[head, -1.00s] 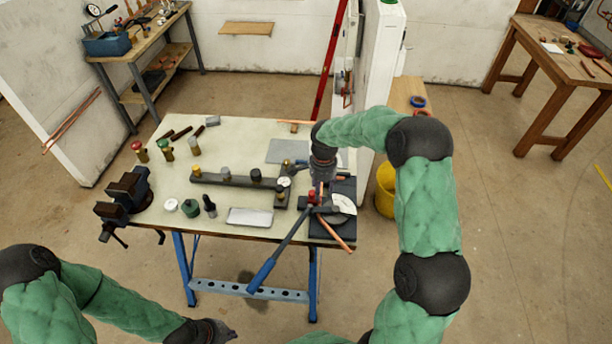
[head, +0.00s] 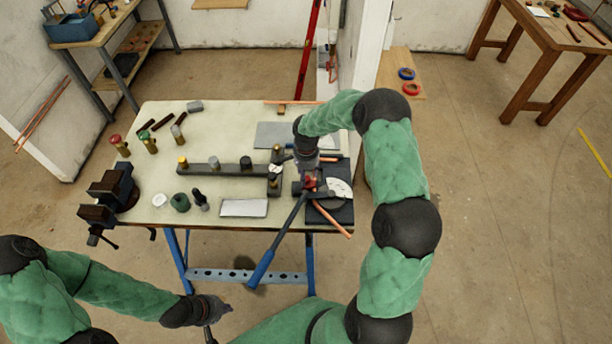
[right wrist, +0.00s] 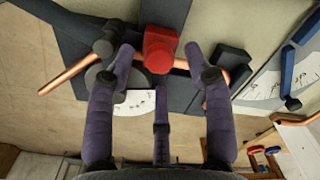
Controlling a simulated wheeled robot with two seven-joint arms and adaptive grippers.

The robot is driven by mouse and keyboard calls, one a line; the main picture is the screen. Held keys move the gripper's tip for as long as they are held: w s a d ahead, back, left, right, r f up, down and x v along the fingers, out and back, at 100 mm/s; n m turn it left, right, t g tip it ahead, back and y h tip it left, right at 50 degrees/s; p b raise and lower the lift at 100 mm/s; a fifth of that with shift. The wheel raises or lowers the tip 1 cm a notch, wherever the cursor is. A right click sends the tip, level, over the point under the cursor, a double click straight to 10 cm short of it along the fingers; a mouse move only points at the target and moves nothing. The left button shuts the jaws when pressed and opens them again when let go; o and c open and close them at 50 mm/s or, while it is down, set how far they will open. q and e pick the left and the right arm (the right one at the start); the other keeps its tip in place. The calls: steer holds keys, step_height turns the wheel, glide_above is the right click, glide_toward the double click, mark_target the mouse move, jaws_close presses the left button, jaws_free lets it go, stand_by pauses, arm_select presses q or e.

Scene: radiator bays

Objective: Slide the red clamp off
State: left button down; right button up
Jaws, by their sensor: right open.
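The red clamp (head: 311,182) sits on the copper pipe in the bender at the right end of the workbench. In the right wrist view the red clamp (right wrist: 160,50) lies between and just beyond my spread purple fingertips. My right gripper (head: 309,168) is over it, open. It also shows in the right wrist view (right wrist: 160,70), and I see no firm contact with the clamp. The copper pipe (right wrist: 68,76) runs through behind the fingers. My left gripper (head: 216,307) is low in front of the bench, apart from everything, and its finger opening is unclear.
The bender's long blue-ended lever (head: 262,268) sticks out over the bench's front edge. A grey-white protractor plate (head: 340,188) lies beside the clamp. A black bar with fittings (head: 225,169), a vise (head: 112,198) and small fittings stand to the left. A metal plate (head: 244,208) lies at the front edge.

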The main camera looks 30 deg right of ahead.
steer(key=shift+f, duration=0.8)
